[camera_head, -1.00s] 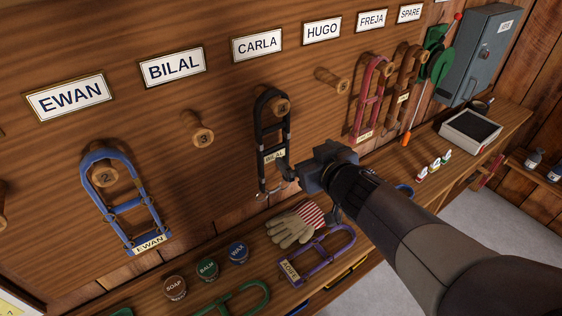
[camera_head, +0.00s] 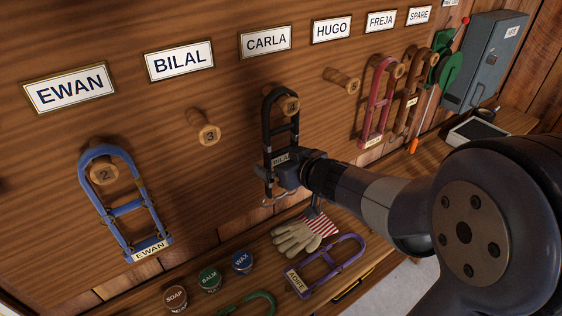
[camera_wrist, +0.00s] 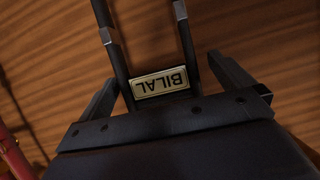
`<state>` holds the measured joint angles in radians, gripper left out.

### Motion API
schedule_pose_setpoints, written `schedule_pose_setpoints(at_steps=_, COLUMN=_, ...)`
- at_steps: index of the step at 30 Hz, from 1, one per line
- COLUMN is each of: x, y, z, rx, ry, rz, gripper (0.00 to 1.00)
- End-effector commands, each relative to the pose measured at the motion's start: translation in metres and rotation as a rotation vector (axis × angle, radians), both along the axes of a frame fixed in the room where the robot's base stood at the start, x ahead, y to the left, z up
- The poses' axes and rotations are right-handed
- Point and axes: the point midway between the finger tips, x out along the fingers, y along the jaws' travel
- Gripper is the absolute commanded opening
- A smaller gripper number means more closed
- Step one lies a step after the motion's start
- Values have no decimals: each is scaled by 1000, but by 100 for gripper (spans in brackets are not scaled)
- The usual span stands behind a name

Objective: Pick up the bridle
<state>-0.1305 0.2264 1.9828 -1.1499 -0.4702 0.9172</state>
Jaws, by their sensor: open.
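Several bridles hang on the wooden wall. The black bridle (camera_head: 268,128), tagged BILAL, hangs on the peg (camera_head: 289,104) under the CARLA sign. My gripper (camera_head: 272,172) is at the tag and lower part of the black bridle. In the wrist view, the bridle's two straps and its BILAL tag (camera_wrist: 160,82) lie between the open fingers of my gripper (camera_wrist: 165,88), with gaps at both sides. The BILAL sign (camera_head: 180,61) is above an empty peg (camera_head: 204,133). The bridle's lower end is partly hidden by my gripper.
A blue bridle (camera_head: 97,167) tagged EWAN hangs at left; red (camera_head: 373,101) and brown (camera_head: 411,78) ones hang at right. Below, the shelf holds gloves (camera_head: 294,236), a purple bridle (camera_head: 327,271) and several tins (camera_head: 209,280). The peg under HUGO (camera_head: 342,80) is empty.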

Motion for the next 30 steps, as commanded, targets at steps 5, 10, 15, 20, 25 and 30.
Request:
schedule_pose_setpoints(at_steps=5, x=20, y=11, z=-10, rx=-2, ry=1, rz=1, gripper=100)
schedule_pose_setpoints(at_steps=10, x=26, y=15, z=-12, rx=0, ry=0, rz=1, gripper=100)
schedule_pose_setpoints(at_steps=15, x=26, y=15, z=-11, rx=-1, ry=-1, rz=0, gripper=100)
schedule_pose_setpoints(at_steps=20, x=26, y=15, z=-11, rx=-1, ry=-1, rz=0, gripper=88)
schedule_pose_setpoints(at_steps=25, x=26, y=15, z=-11, rx=-1, ry=-1, rz=0, gripper=74)
schedule_pose_setpoints(at_steps=30, x=26, y=15, z=-11, rx=-1, ry=-1, rz=0, gripper=60)
